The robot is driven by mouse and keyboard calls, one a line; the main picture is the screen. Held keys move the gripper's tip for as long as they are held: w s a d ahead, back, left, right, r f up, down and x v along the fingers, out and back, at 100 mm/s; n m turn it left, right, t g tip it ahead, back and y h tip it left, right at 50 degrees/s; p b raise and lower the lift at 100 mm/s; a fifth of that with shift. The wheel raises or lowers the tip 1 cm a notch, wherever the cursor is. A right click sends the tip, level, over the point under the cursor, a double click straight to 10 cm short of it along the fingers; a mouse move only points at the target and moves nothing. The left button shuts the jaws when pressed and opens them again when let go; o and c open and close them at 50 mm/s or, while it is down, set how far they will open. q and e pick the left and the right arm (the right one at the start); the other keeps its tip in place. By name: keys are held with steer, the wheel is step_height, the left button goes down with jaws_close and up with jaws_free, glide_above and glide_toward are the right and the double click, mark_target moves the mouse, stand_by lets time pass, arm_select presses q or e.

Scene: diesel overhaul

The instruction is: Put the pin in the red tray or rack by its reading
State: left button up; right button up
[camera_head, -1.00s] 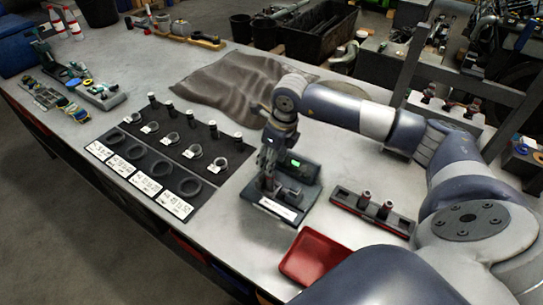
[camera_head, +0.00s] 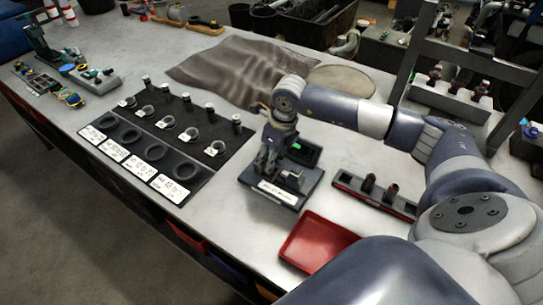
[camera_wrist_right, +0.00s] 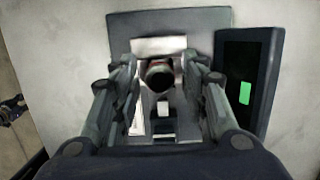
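My right gripper (camera_head: 266,168) is low over the gauge stand (camera_head: 308,188), which has a lit green display (camera_head: 297,147) and a white label. In the right wrist view, a pin (camera_wrist_right: 160,77) with a dark round end and a reddish band lies between the two spaced fingers (camera_wrist_right: 161,88). Whether the fingers touch the pin is unclear. The red tray (camera_head: 318,243) is empty, at the front right of the stand. A rack (camera_head: 350,184) with two dark reddish pins (camera_head: 368,183) stands to the right. My left gripper is not in view.
A black mat (camera_head: 150,135) with rings, small cylinders and white cards lies to the left. A grey cloth (camera_head: 235,68) is behind. Another rack with red-topped parts (camera_head: 433,100) stands at the back right. The bench is clear between mat and stand.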

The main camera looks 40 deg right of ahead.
jaws_close()
steer(key=shift+r, duration=0.15)
steer(key=shift+r+p, duration=1.75)
steer(key=shift+r, duration=1.45)
